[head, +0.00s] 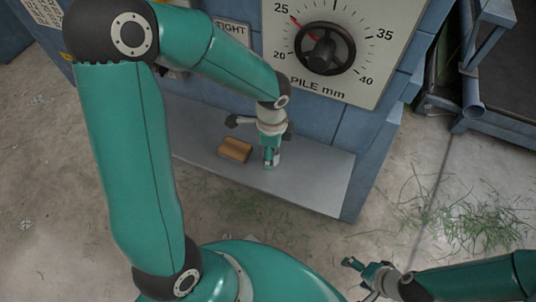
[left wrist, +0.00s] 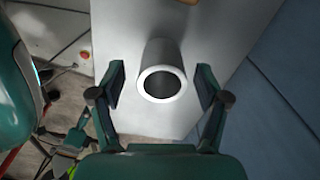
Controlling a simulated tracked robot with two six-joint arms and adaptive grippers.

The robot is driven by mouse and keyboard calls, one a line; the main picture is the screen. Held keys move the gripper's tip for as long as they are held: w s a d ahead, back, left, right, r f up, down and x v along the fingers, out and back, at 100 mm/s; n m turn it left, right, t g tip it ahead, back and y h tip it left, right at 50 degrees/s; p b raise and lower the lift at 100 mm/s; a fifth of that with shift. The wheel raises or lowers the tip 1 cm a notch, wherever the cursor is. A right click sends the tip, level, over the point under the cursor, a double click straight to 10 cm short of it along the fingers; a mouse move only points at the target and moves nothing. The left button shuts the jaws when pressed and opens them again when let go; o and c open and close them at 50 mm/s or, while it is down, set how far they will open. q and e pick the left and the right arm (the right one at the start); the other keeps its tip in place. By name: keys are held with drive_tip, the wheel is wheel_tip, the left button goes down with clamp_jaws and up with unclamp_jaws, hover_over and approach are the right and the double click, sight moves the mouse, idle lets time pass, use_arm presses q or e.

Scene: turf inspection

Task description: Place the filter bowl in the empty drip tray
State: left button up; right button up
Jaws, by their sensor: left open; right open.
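A pale grey hollow cylinder (left wrist: 163,55), which may be the filter bowl, stands on the grey metal shelf (head: 315,185) with its round open end toward the left wrist camera. My left gripper (left wrist: 161,82) is open, with one finger on each side of the cylinder and a gap on both sides. In the head view my left gripper (head: 269,157) points down at the shelf and hides most of the cylinder (head: 277,158). My right gripper (head: 357,277) is open and empty, low over the floor. I cannot make out a drip tray for certain.
A brown block (head: 235,150) lies on the shelf just left of my left gripper. A blue cabinet with a pile-height dial (head: 325,48) rises behind the shelf. A blue metal frame (head: 490,115) stands at the right. The shelf's right part is clear; grass clippings (head: 480,225) litter the floor.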

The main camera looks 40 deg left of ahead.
use_arm(q)
drive_tip(key=c, duration=1.2)
drive_tip(key=shift+c, duration=0.4)
drive_tip(key=shift+r, duration=0.15)
